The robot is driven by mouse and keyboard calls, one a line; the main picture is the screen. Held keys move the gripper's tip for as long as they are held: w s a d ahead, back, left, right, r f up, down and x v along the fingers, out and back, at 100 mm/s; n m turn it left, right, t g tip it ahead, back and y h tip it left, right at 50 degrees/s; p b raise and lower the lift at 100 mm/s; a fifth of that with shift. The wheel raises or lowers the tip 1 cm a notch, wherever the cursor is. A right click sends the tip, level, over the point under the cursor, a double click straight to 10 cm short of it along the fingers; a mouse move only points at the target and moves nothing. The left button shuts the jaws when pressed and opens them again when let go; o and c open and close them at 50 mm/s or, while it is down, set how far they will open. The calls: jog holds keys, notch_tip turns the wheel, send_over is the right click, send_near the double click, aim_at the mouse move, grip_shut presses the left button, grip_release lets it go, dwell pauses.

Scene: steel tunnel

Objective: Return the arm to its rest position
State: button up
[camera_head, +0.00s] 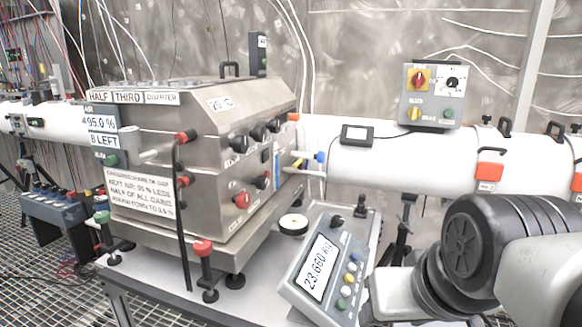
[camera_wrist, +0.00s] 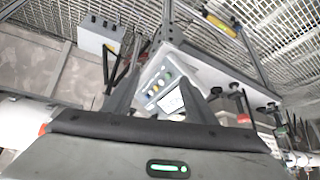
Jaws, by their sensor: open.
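My arm (camera_head: 470,262) shows at the lower right of the head view, with a black ribbed joint and pale grey links, in front of the white pipe. My gripper is not visible in the head view. In the wrist view my gripper (camera_wrist: 162,80) has its two dark fingers apart, with nothing seen between them but the background scale display. The wrist housing with a green light fills the bottom of that view.
A steel cabinet (camera_head: 210,150) stands on a table at left. A scale display (camera_head: 325,268) reading 23.660 sits at the table's right, near my arm; it also shows in the wrist view (camera_wrist: 155,88). The white pipe (camera_head: 370,160) and a control box (camera_head: 433,95) are behind.

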notch_tip(320, 180, up, 24)
jog(key=s+p, duration=0.1)
jog(key=p, duration=2.5)
jog(key=shift+s+a+g, duration=0.15)
jog(key=shift+s+g, duration=0.1)
jog(key=shift+g, duration=0.15)
jog(key=shift+a, duration=0.1)
